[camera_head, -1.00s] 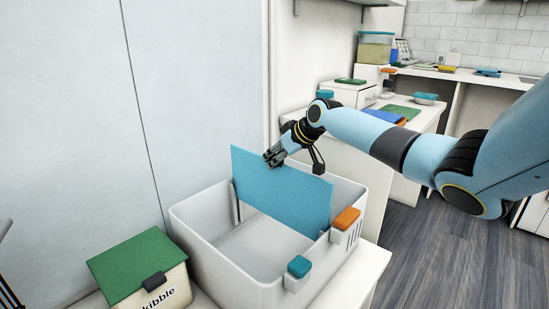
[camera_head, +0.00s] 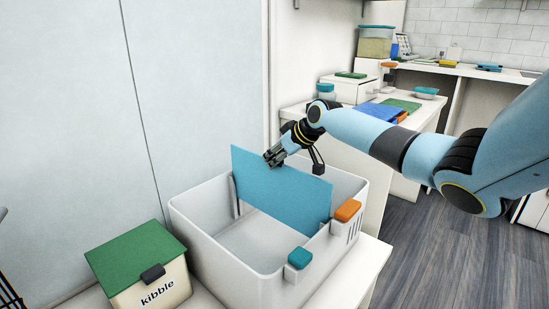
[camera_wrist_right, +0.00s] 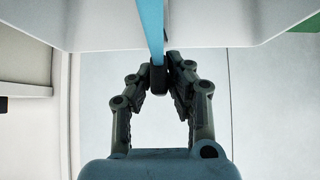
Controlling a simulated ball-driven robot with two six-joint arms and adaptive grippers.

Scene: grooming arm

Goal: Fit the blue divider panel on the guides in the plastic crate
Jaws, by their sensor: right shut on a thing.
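The blue divider panel (camera_head: 280,193) stands upright across the white plastic crate (camera_head: 225,258), its top well above the rim. My right gripper (camera_head: 272,157) is shut on its top edge. In the right wrist view the panel (camera_wrist_right: 151,28) shows edge-on, its edge between the fingertips (camera_wrist_right: 160,75). A guide (camera_head: 235,198) shows on the crate's left wall by the panel's left edge. Another guide area (camera_head: 326,229) lies by its right edge. I cannot tell whether the edges are inside the guides. The panel's lower edge is partly hidden behind the near right wall. My left gripper does not show clearly.
A teal clip (camera_head: 299,258) and an orange clip (camera_head: 347,210) sit on the crate's right rim. A kibble box (camera_head: 150,292) with a green lid stands left of the crate. A wall rises behind. A counter with blue and green items (camera_head: 402,104) is at the back right.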

